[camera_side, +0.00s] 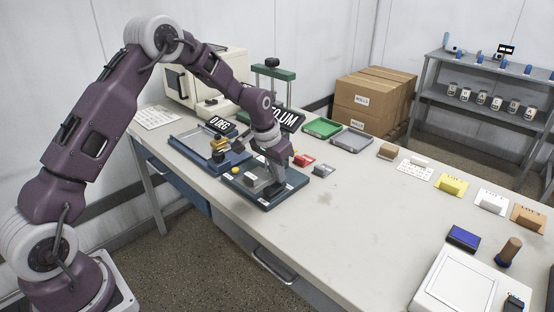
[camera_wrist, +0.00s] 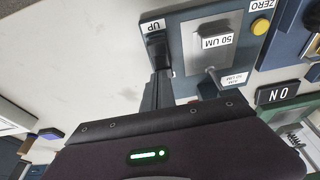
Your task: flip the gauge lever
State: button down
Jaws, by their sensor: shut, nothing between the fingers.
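The gauge is a dark teal plate (camera_side: 258,199) on the bench, with a grey block on it. In the wrist view its plate (camera_wrist: 187,84) carries a grey block (camera_wrist: 208,42) labelled 50 UM and a yellow ZERO button (camera_wrist: 260,26). A dark lever (camera_wrist: 157,46) stands at the plate's edge beside an UP label (camera_wrist: 154,26). My gripper (camera_wrist: 158,80) is shut and empty, with its tips low over the plate, close to the lever. I cannot tell whether they touch.
A blue-based device (camera_side: 207,158) with a 0 DEG display (camera_side: 220,125) stands left of the gauge. A red piece (camera_side: 303,160) and a small grey block (camera_side: 321,170) lie just right. Green (camera_side: 322,127) and grey trays (camera_side: 352,141) lie behind. The bench front centre is clear.

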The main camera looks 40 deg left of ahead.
jog(key=shift+f, duration=0.5)
jog(key=shift+w+f, duration=0.1)
jog(key=shift+f, duration=0.25)
jog(key=shift+s, duration=1)
